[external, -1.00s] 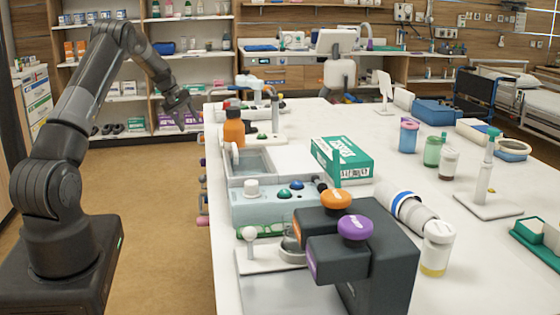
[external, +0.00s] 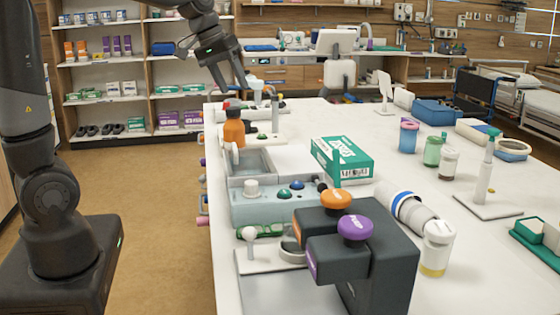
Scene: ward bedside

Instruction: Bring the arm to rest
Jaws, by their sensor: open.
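My gripper (external: 234,88) is dark, points downward and is open, with its two fingers apart. It hangs at the far left end of the white table (external: 400,280), above and behind the orange bottle (external: 234,131) in the picture. I see nothing held between the fingers. A small pale blue and white thing (external: 256,88) shows beside the right finger; I cannot tell whether they touch. My arm rises from its base at the left, leaves the picture at the top and comes back down to the gripper.
Near the arm stand a grey tray (external: 228,165) and a pale blue box with knobs (external: 272,208). A green and white carton (external: 342,160), a black dispenser block (external: 385,260) and several cups and bottles stand further along. Shelves (external: 145,90) line the back wall. The floor at left is clear.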

